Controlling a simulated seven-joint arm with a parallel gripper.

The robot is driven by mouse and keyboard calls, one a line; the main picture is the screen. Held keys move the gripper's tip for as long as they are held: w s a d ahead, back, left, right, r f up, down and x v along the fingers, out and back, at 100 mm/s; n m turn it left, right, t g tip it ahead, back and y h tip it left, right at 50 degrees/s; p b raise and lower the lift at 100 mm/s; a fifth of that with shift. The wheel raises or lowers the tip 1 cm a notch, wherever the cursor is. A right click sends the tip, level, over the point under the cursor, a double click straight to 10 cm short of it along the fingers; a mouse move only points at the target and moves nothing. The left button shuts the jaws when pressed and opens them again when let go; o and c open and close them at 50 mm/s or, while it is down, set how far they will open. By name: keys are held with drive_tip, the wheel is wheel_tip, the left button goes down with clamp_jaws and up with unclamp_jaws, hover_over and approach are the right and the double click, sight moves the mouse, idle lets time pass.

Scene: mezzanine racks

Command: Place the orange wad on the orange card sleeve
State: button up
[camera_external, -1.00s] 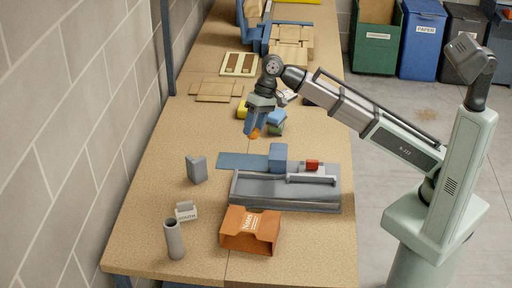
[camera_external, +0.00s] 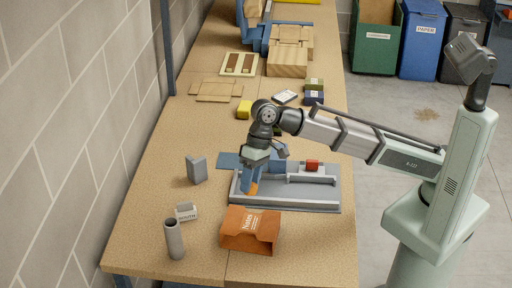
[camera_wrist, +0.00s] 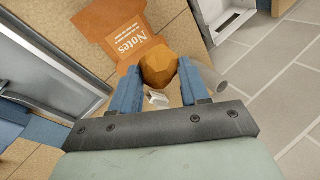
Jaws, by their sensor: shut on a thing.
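The orange wad (camera_wrist: 158,70) is a crumpled, faceted lump held between the blue fingers of my gripper (camera_wrist: 160,92) in the wrist view. In the external view my gripper (camera_external: 251,190) points down over the left part of the grey tray, with the orange wad (camera_external: 252,188) showing at its fingertips. The orange card sleeve (camera_external: 250,232), marked "Notes", lies on the table in front of the tray, nearer the camera than my gripper. In the wrist view the sleeve (camera_wrist: 112,28) is beyond the wad, which covers part of its lower right.
A grey tray (camera_external: 300,203) with a red piece (camera_external: 312,165) stands behind the sleeve. A grey tube (camera_external: 174,240), a white "South" holder (camera_external: 186,212) and a grey block (camera_external: 197,170) stand to the left. Bare table lies around the sleeve's front.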

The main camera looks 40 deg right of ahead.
approach(248, 224)
drive_tip(key=shift+x, duration=2.45)
drive_tip(key=shift+f, duration=0.1)
drive_tip(key=o, duration=1)
drive_tip(key=shift+o, duration=0.2)
drive_tip(key=shift+a, duration=0.1)
drive_tip(key=v, duration=1.2)
drive_tip(key=shift+w, duration=0.15)
